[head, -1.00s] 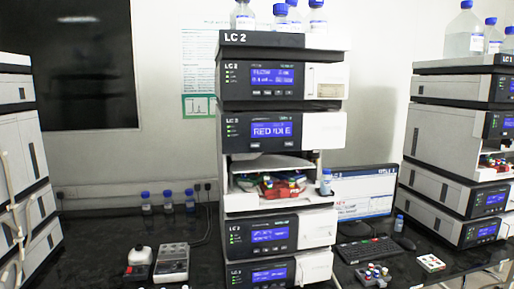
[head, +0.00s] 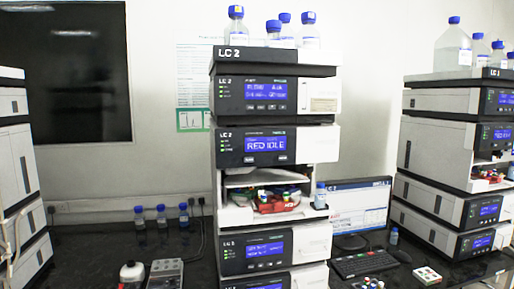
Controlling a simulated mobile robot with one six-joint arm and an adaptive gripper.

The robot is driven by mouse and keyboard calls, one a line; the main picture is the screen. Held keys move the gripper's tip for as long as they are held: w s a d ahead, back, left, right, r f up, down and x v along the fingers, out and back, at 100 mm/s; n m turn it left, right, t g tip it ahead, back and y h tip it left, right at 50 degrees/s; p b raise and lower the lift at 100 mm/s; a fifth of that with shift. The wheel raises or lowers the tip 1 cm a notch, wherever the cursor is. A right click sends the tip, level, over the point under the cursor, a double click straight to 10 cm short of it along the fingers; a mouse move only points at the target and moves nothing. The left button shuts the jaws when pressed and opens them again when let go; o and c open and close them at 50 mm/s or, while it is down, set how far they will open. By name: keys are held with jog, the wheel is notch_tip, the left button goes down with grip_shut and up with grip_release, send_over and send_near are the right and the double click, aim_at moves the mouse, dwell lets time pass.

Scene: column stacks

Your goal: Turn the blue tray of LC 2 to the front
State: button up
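The LC 2 stack (head: 265,57) stands in the middle of the head view, its name on the top module. Below the second module, whose display (head: 265,143) appears to read RED IDLE, is an open compartment (head: 236,179). Inside it a red tray (head: 275,207) with several vials faces the front. Small green and other coloured parts show beside and behind it, too small to tell apart. I cannot make out a blue tray; the back of the compartment is hidden. My gripper is not in view.
Bottles stand on top of the stack. A monitor (head: 360,207), keyboard (head: 357,264) and vial racks are on the black bench at right. The LC 1 stack (head: 455,150) stands further right.

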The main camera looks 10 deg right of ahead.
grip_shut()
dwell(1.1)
